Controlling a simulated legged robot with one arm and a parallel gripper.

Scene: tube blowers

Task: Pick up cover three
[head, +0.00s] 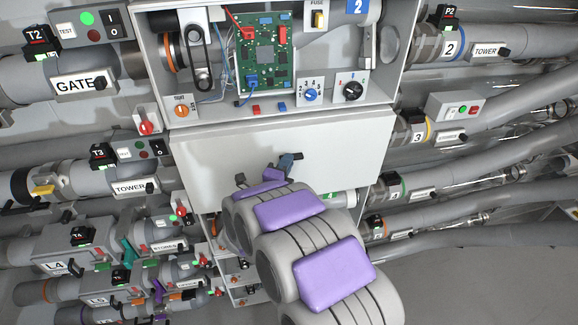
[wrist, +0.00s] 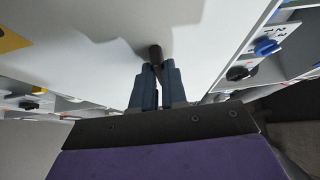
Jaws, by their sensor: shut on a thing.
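A plain light grey cover panel (head: 225,160) closes the box below the open blower cabinet, at the middle of the head view. No number shows on it; I take it to be cover three. It fills much of the wrist view (wrist: 195,25) as a pale surface. My gripper (head: 289,160) is at the panel's front face. In the wrist view, the blue fingers of my gripper (wrist: 157,80) are shut on a short black handle (wrist: 155,52) that stands out from the panel. My grey and purple arm hides the panel's lower middle.
The open cabinet above holds a green circuit board (head: 265,55), a blue dial (head: 311,95) and a black dial (head: 353,90). Grey tubes with labels and switch boxes run along both sides. A yellow marking (wrist: 10,40) shows at the wrist view's left edge.

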